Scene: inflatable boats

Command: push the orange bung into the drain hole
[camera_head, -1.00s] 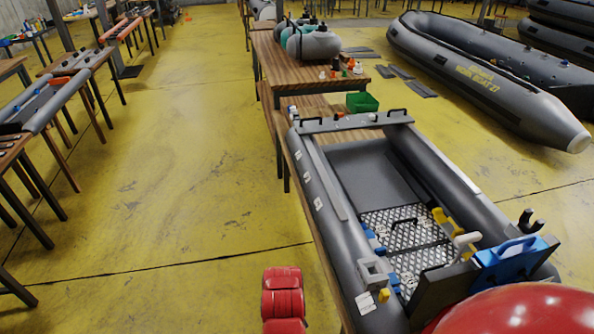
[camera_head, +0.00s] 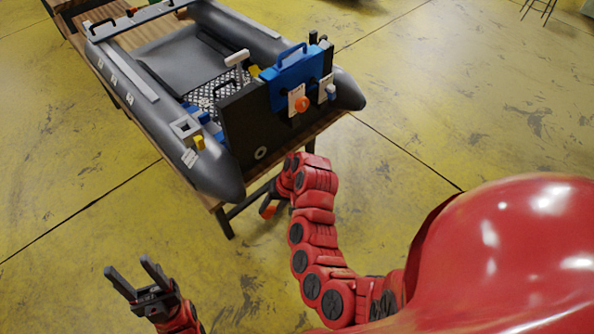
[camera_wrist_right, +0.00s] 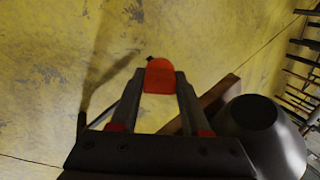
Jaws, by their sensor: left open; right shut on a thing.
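The orange bung (camera_wrist_right: 160,77) is between the two fingertips of my right gripper (camera_wrist_right: 159,84) in the right wrist view. In the head view an orange piece (camera_head: 267,211) shows at my right gripper (camera_head: 274,204), low beside the table end and below the transom. The drain hole (camera_head: 261,153) is a small light-rimmed ring low on the black transom (camera_head: 250,122) of the grey boat. The bung is apart from the hole. My left gripper (camera_head: 129,268) is open and empty over the floor at the lower left.
The grey boat (camera_head: 215,172) lies on a wooden table (camera_head: 331,122). A blue plate with a handle (camera_head: 300,66), an orange knob (camera_head: 302,104) and white tags sit on the transom. The yellow floor is clear in front.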

